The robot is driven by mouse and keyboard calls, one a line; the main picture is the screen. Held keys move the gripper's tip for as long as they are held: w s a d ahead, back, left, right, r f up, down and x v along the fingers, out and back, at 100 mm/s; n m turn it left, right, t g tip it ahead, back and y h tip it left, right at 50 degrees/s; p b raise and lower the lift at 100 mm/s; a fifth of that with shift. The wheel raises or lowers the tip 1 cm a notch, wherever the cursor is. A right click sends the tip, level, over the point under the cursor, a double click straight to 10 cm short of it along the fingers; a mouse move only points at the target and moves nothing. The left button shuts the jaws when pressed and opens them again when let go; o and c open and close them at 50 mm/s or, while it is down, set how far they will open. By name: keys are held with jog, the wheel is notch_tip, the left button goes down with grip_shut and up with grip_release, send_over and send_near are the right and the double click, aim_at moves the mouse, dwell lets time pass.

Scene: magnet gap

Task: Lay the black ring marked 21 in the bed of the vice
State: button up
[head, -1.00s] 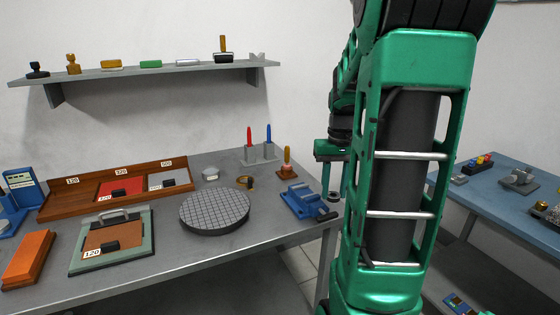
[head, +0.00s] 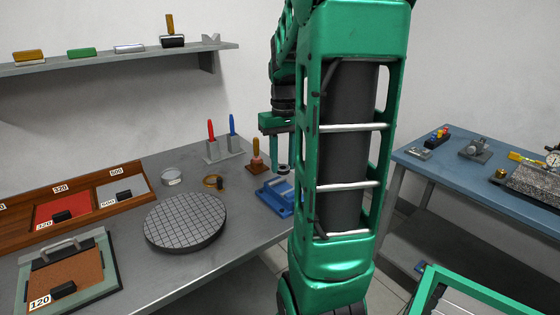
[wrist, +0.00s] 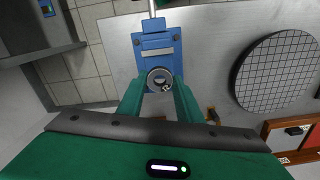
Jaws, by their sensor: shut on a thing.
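My gripper (wrist: 160,88) is shut on a small dark ring (wrist: 152,76); the ring also shows at the fingertips in the head view (head: 283,169). A mark on the ring is too small to read. The blue vice (wrist: 148,48) lies beyond and partly behind the ring in the wrist view. In the head view the vice (head: 273,197) stands at the bench's right end, partly hidden by my arm. The ring appears above the vice, apart from it. The ring and fingers hide part of the vice bed.
A round gridded plate (head: 186,221) lies left of the vice on the grey bench (head: 160,275). A wooden-handled stamp (head: 256,158), a brass ring (head: 211,181) and a stand with red and blue handles (head: 222,152) are behind. A blue table (head: 440,178) stands to the right.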

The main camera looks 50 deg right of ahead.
aim_at(283, 188)
jog(key=shift+s+f, duration=0.1)
jog(key=shift+f, duration=2.65)
jog(key=shift+f, duration=0.2)
jog(key=o, duration=1.1)
jog(key=shift+c, duration=0.7)
jog(key=c, duration=0.4)
jog(key=shift+r, duration=2.25)
